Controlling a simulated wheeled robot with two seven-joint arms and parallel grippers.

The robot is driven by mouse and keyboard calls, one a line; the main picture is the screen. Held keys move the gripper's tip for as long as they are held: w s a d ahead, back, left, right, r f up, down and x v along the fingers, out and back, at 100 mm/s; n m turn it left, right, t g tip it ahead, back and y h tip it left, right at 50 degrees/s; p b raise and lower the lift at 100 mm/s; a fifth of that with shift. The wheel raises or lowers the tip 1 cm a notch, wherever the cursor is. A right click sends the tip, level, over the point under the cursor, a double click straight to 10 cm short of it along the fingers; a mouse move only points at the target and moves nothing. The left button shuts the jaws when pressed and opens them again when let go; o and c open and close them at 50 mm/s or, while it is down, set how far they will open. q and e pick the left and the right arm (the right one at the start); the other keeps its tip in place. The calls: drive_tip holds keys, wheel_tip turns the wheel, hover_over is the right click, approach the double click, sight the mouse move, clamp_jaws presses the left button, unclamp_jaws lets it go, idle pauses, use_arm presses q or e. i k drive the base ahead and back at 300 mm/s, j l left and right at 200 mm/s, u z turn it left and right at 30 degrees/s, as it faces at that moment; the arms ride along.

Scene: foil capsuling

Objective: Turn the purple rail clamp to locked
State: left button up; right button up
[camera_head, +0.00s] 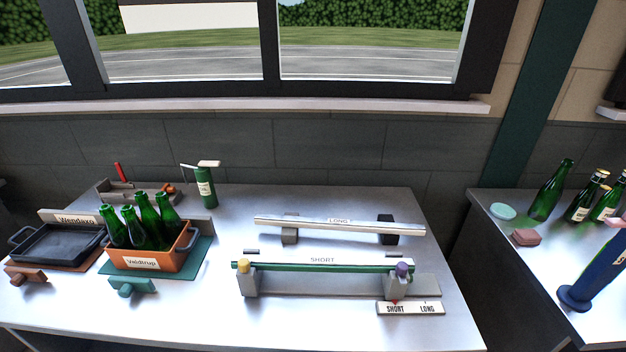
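The purple rail clamp (402,270) is a small knob on top of the grey right support post, at the right end of the green rail (325,267). It looks upright, but it is too small to tell whether it is turned to locked. A yellow clamp (243,265) sits on the left support post at the rail's other end. The green rail lies across both posts, with the word SHORT behind it. A plate marked SHORT and LONG (411,308) lies in front of the right post, with a small red pointer by SHORT. Neither gripper is in view.
A silver rail marked LONG (340,225) rests on two blocks behind. An orange crate (150,258) of green bottles and a black tray (55,243) stand at left. A dark blue cylindrical device (598,265) stands on the right table. The table's front middle is clear.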

sight(402, 268)
drive_tip(key=k+l+u, duration=0.1)
drive_tip(key=l, duration=0.35)
drive_tip(key=l+u, duration=0.1)
drive_tip(key=l, duration=0.35)
drive_tip(key=k+l+u, duration=0.1)
drive_tip(key=l, duration=0.35)
drive_tip(key=k+l, duration=0.2)
drive_tip(key=l, duration=0.25)
drive_tip(key=j+z, duration=0.1)
drive_tip(key=j, duration=0.15)
